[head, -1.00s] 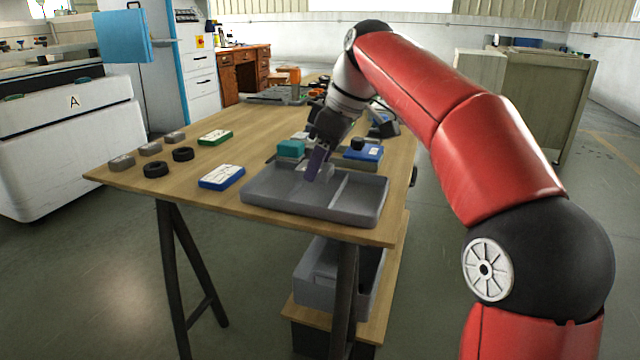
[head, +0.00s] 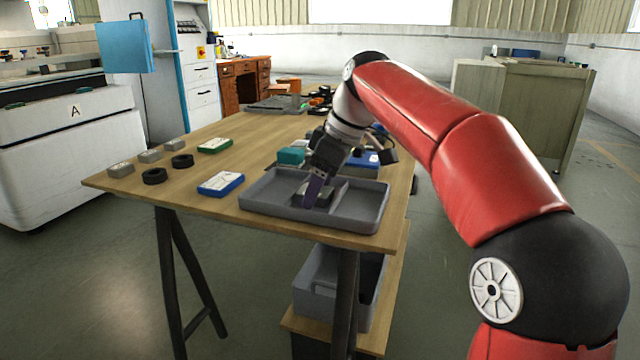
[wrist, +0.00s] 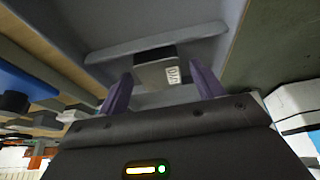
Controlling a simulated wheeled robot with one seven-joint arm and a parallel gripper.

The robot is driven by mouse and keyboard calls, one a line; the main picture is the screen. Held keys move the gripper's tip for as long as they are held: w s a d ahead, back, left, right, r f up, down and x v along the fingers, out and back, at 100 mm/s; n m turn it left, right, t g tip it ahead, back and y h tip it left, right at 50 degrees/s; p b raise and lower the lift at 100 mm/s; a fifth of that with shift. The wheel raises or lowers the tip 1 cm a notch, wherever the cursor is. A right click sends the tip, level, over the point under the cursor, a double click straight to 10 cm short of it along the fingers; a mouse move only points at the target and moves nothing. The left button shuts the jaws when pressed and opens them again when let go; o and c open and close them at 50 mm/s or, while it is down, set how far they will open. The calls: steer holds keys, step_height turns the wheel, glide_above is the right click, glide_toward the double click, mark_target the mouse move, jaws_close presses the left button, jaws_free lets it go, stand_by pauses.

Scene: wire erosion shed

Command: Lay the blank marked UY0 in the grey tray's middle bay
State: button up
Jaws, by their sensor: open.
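The blank marked UY0 (wrist: 157,73) is a grey block with a white label, between my gripper's purple fingers in the wrist view. In the head view the blank (head: 300,191) is low inside the grey tray (head: 262,206), just left of the divider that bounds the right bay. The fingers and blank hide the tray's other divider there. My gripper (wrist: 161,88) is open, one finger on each side of the blank; it also shows in the head view (head: 314,190), reaching down into the tray. I cannot tell whether the blank lies fully flat.
A blue-and-white box (head: 220,183), a green-and-white box (head: 215,145), two black rings (head: 155,176) and several grey blocks (head: 121,169) are on the table left of the tray. A teal block (head: 291,156) and a blue box (head: 364,159) stand close behind it.

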steer(key=p+v, duration=0.4)
steer(key=v, duration=0.8)
steer(key=s+d+f+m+h, duration=0.1)
steer(key=s+f+m, duration=0.1)
steer(key=s, duration=0.1)
steer(key=s+d+f+m+t+h, duration=0.1)
steer(key=s+f+m, duration=0.1)
steer(key=s+f, duration=0.1)
steer(key=s+d+f+m+t+h, duration=0.1)
steer(key=s+f+m, duration=0.1)
steer(key=s, duration=0.3)
steer(key=shift+s+f+m, duration=0.1)
steer(key=shift+f+m, duration=0.05)
steer(key=shift+m, duration=0.35)
steer(key=s+d+f+m+t, duration=0.1)
steer(key=s+d+f+m, duration=0.2)
steer(key=s+f, duration=0.3)
steer(key=s+d+f+m+t+h, duration=0.1)
steer(key=s+d+f+m, duration=0.3)
steer(key=s+f, duration=0.3)
step_height(320, 180, down, 3)
steer(key=shift+s+d, duration=0.35)
